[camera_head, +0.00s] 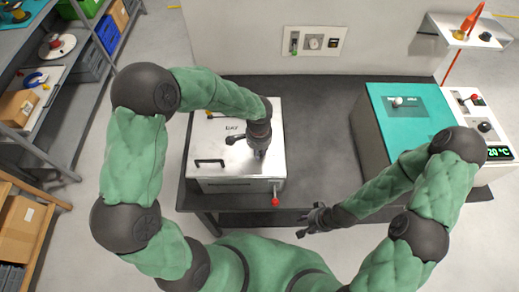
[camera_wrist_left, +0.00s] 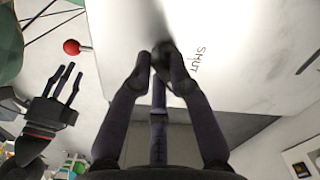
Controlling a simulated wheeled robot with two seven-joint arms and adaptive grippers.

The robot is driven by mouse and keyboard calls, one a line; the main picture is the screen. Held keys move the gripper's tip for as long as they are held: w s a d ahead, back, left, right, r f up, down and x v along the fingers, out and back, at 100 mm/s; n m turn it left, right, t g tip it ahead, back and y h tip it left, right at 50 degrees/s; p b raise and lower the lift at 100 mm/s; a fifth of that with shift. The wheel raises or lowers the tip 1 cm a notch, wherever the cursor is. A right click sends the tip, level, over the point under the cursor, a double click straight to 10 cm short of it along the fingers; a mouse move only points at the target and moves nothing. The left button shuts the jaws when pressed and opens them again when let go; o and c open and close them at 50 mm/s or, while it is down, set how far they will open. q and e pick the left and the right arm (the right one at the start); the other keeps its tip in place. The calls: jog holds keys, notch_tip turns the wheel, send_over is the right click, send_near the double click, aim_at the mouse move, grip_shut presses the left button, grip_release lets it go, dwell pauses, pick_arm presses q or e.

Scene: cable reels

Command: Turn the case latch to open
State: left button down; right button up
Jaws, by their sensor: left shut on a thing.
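The white case (camera_head: 225,178) sits on the dark table, its lid facing up with black lettering. My left gripper (camera_head: 257,152) is over the right part of the lid. In the left wrist view its fingers (camera_wrist_left: 160,68) are closed around a dark rounded knob, the latch (camera_wrist_left: 163,48). The word "SHUT" (camera_wrist_left: 198,60) is printed on the lid beside it. The latch is mostly hidden by the fingers, so its angle cannot be told. My right gripper (camera_head: 316,219) is open and empty, in front of the table; it also shows in the left wrist view (camera_wrist_left: 68,82).
A black handle (camera_head: 209,162) is on the lid's left part. A red-knobbed lever (camera_head: 275,201) sticks out at the case's front right. A teal-topped unit (camera_head: 405,118) stands to the right. The dark table (camera_head: 318,120) is bare between them. Shelves (camera_head: 75,95) stand at left.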

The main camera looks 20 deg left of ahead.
pick_arm(q)
jog(key=m+p, duration=0.1)
jog(key=m, duration=0.2)
jog(key=shift+a+m, duration=0.1)
jog(key=shift+m, duration=0.2)
jog(key=shift+m+p, duration=0.75)
jog(key=shift+m, duration=1.05)
jog(key=c, duration=1.1)
grip_release()
jog(key=shift+c, duration=0.2)
jog(key=shift+r, duration=0.1)
notch_tip(320, 180, up, 12)
